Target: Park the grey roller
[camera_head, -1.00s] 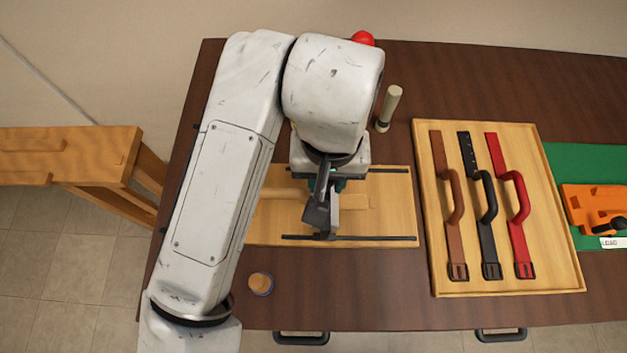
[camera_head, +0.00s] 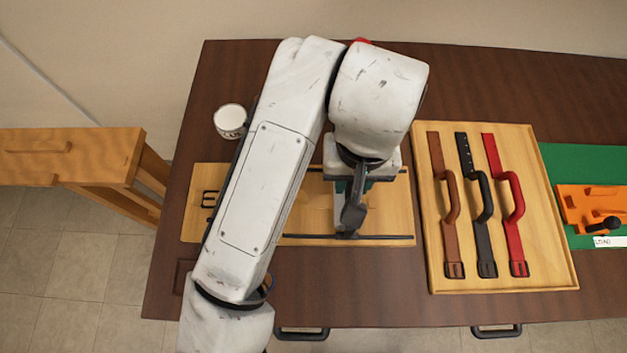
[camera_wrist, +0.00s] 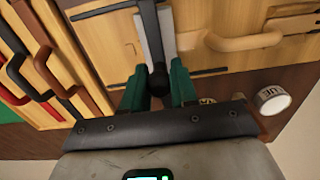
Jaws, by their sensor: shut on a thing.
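My gripper (camera_head: 352,188) is over the wooden board (camera_head: 405,225), right of its middle. In the wrist view its green fingers (camera_wrist: 158,85) are shut on a tool with a dark rounded end between them. I take this tool to be the grey roller (camera_wrist: 150,32); a dark arm and a light grey part extend beyond the fingertips. Its dark part also shows in the head view (camera_head: 353,212), pointing down. I cannot tell whether it touches the board. A pale wooden handle-like shape (camera_wrist: 245,42) lies on the board beside it in the wrist view.
Dark strips (camera_head: 300,236) run along the board. A white labelled tin (camera_head: 230,120) stands behind its left end. At right, a tray (camera_head: 550,275) holds brown, black and red straps; beyond is an orange block (camera_head: 575,205) on green. Bare table lies in front.

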